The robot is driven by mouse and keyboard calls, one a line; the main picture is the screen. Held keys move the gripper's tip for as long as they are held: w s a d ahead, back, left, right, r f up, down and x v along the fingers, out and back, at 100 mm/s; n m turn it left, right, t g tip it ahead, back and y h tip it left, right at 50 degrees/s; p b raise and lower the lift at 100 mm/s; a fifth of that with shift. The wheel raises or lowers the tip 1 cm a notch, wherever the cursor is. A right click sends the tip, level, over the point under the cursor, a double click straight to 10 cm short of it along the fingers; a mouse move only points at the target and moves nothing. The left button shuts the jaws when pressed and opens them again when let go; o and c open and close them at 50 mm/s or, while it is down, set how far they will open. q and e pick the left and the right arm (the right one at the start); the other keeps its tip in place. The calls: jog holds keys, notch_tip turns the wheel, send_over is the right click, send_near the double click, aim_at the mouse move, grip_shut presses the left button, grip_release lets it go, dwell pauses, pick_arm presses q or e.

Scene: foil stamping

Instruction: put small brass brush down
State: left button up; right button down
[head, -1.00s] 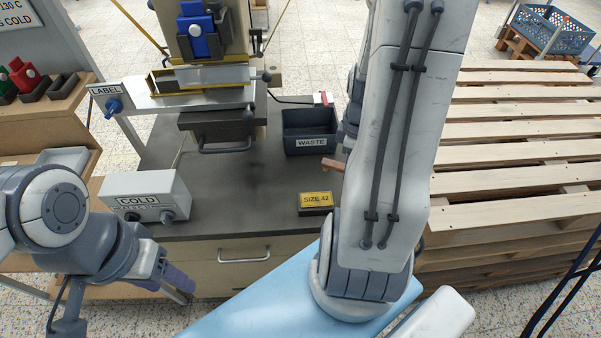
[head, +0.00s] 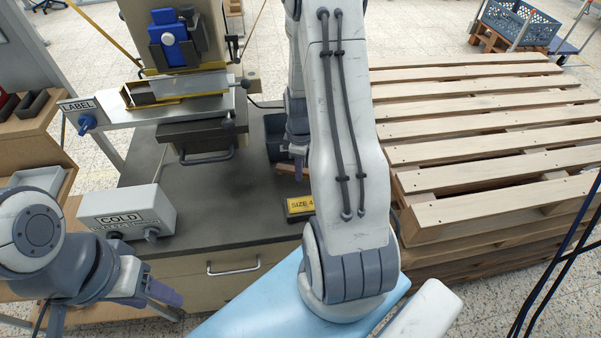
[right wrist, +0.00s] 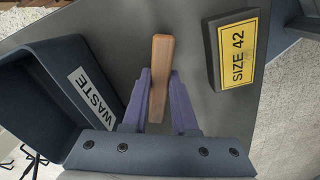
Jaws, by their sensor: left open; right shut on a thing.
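The small brass brush shows as a brown wooden handle (right wrist: 161,62) in the right wrist view; its bristles are not visible. My right gripper (right wrist: 160,105) is shut on it, with a purple finger on each side. In the head view my right gripper (head: 297,150) is over the grey bench, beside the waste bin, and a bit of the handle (head: 287,169) shows below it. I cannot tell if the brush touches the bench. My left gripper (head: 168,302) is open and empty, low at the left in front of the bench.
The dark waste bin (right wrist: 52,100) is close on the left of the right gripper. The SIZE 42 block (right wrist: 232,48) lies to its right. The stamping press (head: 190,105) and the COLD box (head: 128,212) stand further left. Bare bench top (head: 230,200) lies between.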

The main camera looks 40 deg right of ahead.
jog(key=shift+f, duration=1.1)
jog(key=shift+f, duration=0.15)
jog(key=c, duration=0.7)
grip_release()
notch_tip(320, 180, up, 12)
jog(key=shift+r+p, duration=0.2)
jog(key=shift+p, duration=0.1)
